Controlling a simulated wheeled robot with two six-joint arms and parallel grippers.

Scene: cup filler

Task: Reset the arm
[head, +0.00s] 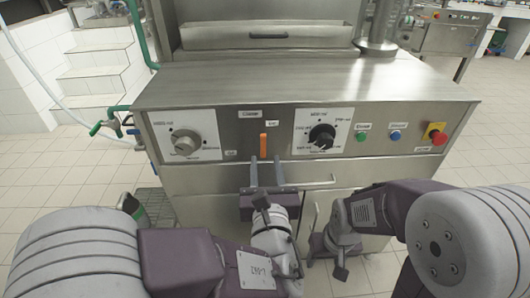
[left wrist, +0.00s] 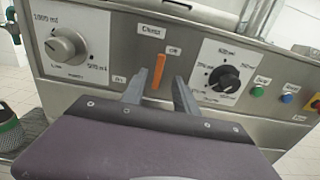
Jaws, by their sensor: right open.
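My left gripper (head: 266,163) is open in front of the machine's control panel, its two fingers apart and pointing at the panel. An orange lever (head: 263,143) stands upright on the panel, just beyond and between the fingertips. In the left wrist view the fingertips (left wrist: 159,83) show on either side of the lever's lower part (left wrist: 158,70). I cannot tell how deep they reach, and nothing is held. My right gripper (head: 327,256) is low in front of the machine's lower doors, pointing down, open and empty.
The steel machine (head: 390,82) carries a left dial (head: 185,143), a right dial (head: 321,136), green (head: 361,136) and blue (head: 395,135) buttons and a red stop button (head: 437,136). Tiled floor is free at the right.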

